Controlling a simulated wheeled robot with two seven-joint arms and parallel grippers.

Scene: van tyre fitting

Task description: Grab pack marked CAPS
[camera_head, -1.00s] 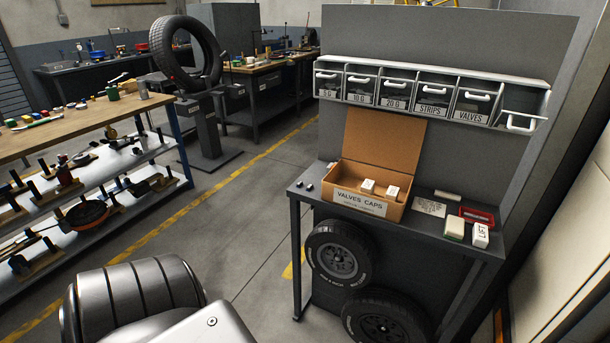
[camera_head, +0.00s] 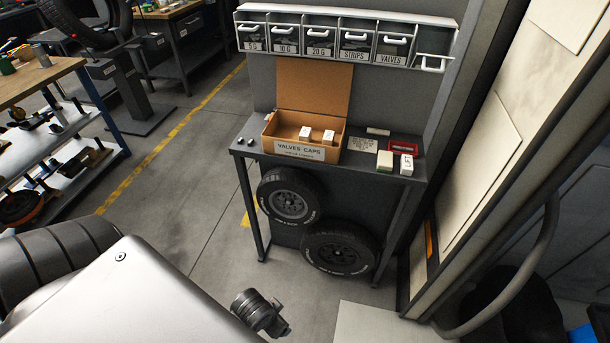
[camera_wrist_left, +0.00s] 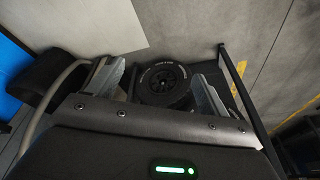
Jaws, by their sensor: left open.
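An open cardboard box (camera_head: 308,151) labelled VALVES CAPS stands on the grey bench, its lid raised at the back. Two small white packs (camera_head: 305,132) and (camera_head: 328,135) show inside it on the right; their marks are too small to read. My left gripper (camera_wrist_left: 158,72) is open in the left wrist view, with nothing between its fingers; a tyre on a wheel (camera_wrist_left: 163,82) shows beyond them. In the head view my pale arm part fills the lower left, and the left fingers cannot be made out.
Outside the box on the right lie a white pack (camera_head: 406,165), a pale block (camera_head: 385,160), a red tray (camera_head: 404,147) and a card (camera_head: 363,145). Labelled bins (camera_head: 338,40) hang above the bench. Two wheels (camera_head: 340,250) are below. Open floor lies left.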

